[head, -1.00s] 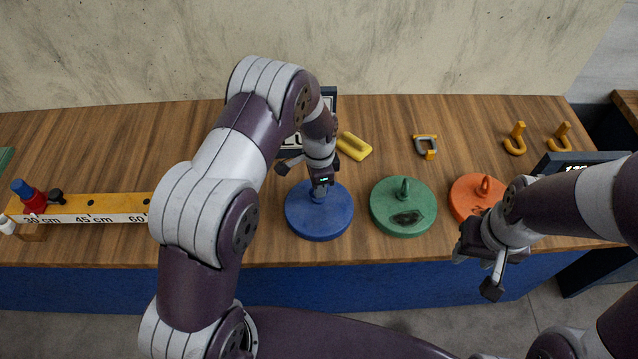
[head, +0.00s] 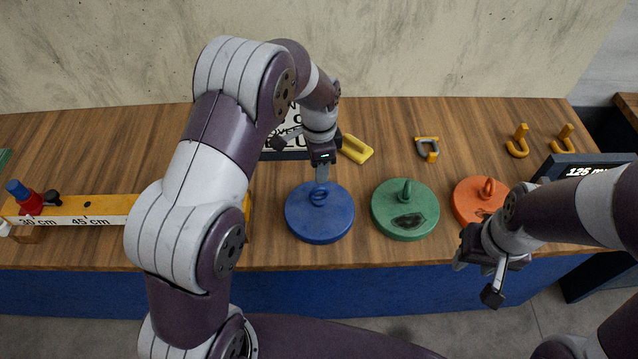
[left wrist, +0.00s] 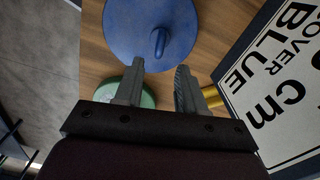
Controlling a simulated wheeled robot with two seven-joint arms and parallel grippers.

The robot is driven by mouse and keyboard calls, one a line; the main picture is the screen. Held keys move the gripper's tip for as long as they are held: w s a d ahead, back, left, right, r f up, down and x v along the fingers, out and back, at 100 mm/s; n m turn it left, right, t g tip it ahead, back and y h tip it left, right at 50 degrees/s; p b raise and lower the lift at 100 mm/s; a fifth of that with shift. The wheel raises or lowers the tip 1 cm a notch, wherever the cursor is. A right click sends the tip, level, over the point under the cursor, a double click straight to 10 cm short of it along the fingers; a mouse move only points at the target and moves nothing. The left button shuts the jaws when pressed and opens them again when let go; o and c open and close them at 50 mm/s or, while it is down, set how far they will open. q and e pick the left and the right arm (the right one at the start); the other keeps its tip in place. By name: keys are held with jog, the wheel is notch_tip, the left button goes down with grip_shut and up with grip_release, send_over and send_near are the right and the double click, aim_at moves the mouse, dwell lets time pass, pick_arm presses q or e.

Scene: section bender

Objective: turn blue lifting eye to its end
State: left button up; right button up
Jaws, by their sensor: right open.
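The blue disc (head: 320,222) lies on the bench with its blue lifting eye (head: 318,197) standing up from the top centre. In the left wrist view the lifting eye (left wrist: 159,42) is an upright loop on the blue disc (left wrist: 185,20), just beyond the fingertips. My left gripper (head: 321,178) is raised just above and behind the eye. In the left wrist view its fingers (left wrist: 157,80) are apart with nothing between them. My right gripper (head: 478,278) is open and empty in front of the bench edge, below the orange disc.
A green disc (head: 405,212) and an orange disc (head: 478,203) stand to the right. A yellow piece (head: 357,149) and several hooks lie behind. A lettered sign (left wrist: 275,75) stands close to my left gripper. A ruler bar (head: 80,211) lies left.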

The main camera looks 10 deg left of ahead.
aim_at(319, 187)
pick_arm(q)
notch_tip(319, 187, up, 4)
jog(key=shift+r, duration=0.15)
dwell(0.3)
jog(key=o, duration=0.6)
jog(key=shift+s+r+p, duration=0.1)
jog(key=shift+r+p, duration=0.4)
jog(key=shift+o, duration=1)
jog(key=shift+a+f+n, duration=0.1)
jog(key=shift+f+n, duration=0.1)
jog(key=shift+n, duration=0.9)
notch_tip(319, 187, down, 13)
jog(key=n+p, duration=0.3)
jog(key=n, duration=1.2)
jog(key=shift+f+n+p, duration=0.15)
jog(key=shift+n+p, duration=0.25)
